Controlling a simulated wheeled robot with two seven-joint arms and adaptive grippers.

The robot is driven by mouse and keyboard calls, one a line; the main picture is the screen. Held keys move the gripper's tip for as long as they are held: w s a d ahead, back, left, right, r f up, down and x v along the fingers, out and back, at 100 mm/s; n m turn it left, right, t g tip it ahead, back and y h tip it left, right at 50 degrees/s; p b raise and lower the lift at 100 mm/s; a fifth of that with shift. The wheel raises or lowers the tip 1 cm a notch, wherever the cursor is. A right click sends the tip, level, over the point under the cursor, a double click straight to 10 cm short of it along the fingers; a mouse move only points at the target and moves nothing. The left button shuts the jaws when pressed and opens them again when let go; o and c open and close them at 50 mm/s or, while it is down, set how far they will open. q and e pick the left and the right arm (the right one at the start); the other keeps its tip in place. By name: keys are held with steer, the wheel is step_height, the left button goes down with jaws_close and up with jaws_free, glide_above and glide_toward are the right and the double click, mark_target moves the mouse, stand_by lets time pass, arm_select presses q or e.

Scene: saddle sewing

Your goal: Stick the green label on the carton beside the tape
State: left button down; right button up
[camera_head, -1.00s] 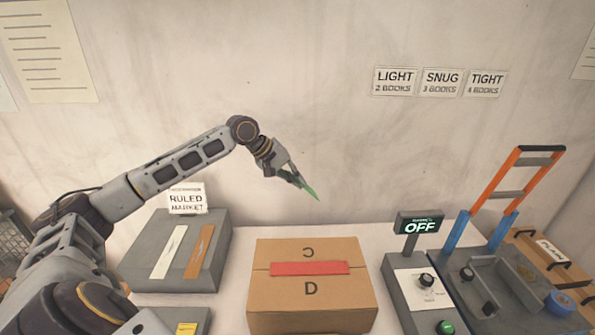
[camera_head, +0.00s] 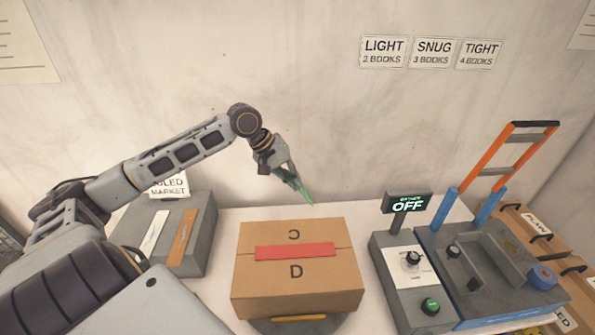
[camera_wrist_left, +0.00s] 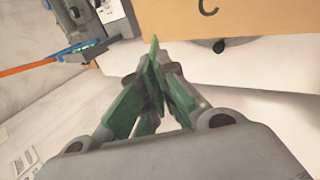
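The brown carton (camera_head: 265,286) stands at the centre of the table, with a red tape strip (camera_head: 295,251) across its top between a letter C and a letter D. My left gripper (camera_head: 294,182) is shut on the thin green label (camera_head: 306,196), whose pointed tip sticks out beyond the fingers. The gripper hangs above the carton's far edge, apart from it. In the left wrist view the label (camera_wrist_left: 154,47) shows edge-on between the fingertips, with the carton (camera_wrist_left: 245,18) at upper right. My right gripper is out of view.
The carton rests on a dark round base (camera_head: 258,325). A grey block (camera_head: 195,262) with white and brown strips stands left. A control box (camera_head: 402,296) with an OFF display and a blue-grey device (camera_head: 470,245) with an orange frame stand close on the right.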

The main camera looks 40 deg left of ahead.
arm_select(q)
steer(key=shift+m+g+y, duration=0.3)
steer(key=shift+g+y, duration=0.2)
steer(key=shift+g, duration=0.1)
steer(key=s, duration=0.1)
steer(key=s+f, duration=0.1)
steer(key=s, duration=0.1)
steer(key=s+a, duration=0.1)
steer(key=shift+s+f, duration=0.15)
steer(key=shift+f, duration=0.05)
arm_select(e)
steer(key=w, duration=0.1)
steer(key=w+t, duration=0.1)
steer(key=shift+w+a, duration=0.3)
arm_select(q)
steer(key=shift+g+y, duration=0.3)
steer(key=shift+y, duration=0.1)
steer(key=shift+f, duration=0.15)
step_height(320, 180, down, 7)
steer(key=shift+f+b, duration=0.15)
steer(key=shift+b, duration=0.25)
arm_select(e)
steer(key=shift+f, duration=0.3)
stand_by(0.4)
